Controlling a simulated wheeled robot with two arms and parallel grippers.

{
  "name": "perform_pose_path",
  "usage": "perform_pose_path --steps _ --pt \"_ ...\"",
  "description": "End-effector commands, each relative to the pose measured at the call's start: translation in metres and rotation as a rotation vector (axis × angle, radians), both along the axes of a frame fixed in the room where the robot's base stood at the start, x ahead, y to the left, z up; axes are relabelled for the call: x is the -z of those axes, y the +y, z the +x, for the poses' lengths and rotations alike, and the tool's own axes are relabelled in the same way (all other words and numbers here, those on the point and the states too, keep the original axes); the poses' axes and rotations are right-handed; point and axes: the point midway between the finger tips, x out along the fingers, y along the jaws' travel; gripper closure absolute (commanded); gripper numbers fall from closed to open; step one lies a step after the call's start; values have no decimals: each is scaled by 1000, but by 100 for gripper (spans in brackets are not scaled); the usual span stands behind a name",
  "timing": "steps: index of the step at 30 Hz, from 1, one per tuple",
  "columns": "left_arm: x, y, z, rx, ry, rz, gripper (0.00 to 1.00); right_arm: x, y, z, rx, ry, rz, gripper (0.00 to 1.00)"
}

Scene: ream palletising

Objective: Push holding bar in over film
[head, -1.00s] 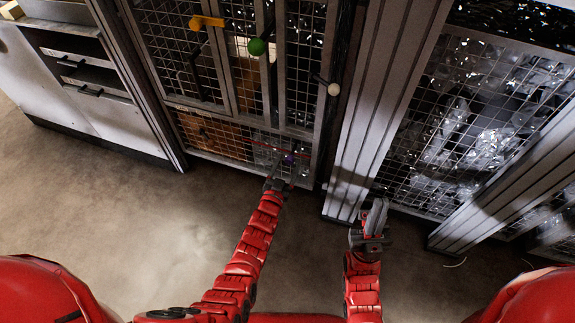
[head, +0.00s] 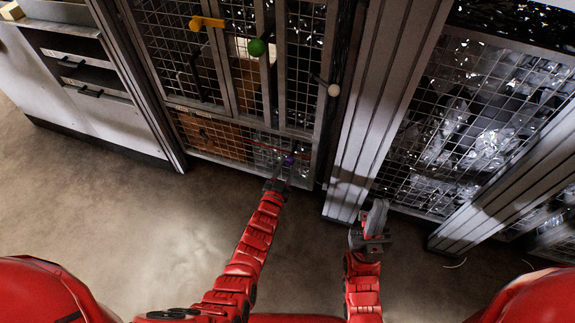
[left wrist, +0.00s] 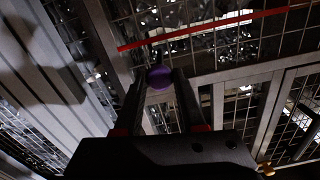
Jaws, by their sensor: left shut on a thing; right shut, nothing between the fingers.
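A purple ball knob (head: 289,160) sits at the lower right of the mesh-fronted machine. It also shows in the left wrist view (left wrist: 159,77), at the tips of the fingers. My left gripper (head: 281,171) is shut on this knob. In the left wrist view its two dark fingers (left wrist: 160,92) lie on either side of the knob. Any bar behind the knob is hidden or too dark to tell. Which surface is the film is not clear. My right gripper (head: 375,214) is shut and empty, in front of the grey post.
A red strip (left wrist: 205,30) crosses the mesh above the knob. The floor at left (head: 110,215) is clear.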

Motion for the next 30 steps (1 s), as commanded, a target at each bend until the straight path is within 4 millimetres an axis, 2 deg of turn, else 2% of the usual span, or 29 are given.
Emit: perform_pose_path --steps 23,30 --pt "0 0 1 0 -2 -1 100 1 0 0 0 0 0 100" --pt "0 -9 28 0 -8 -2 100 16 0 -1 0 -5 -8 100"
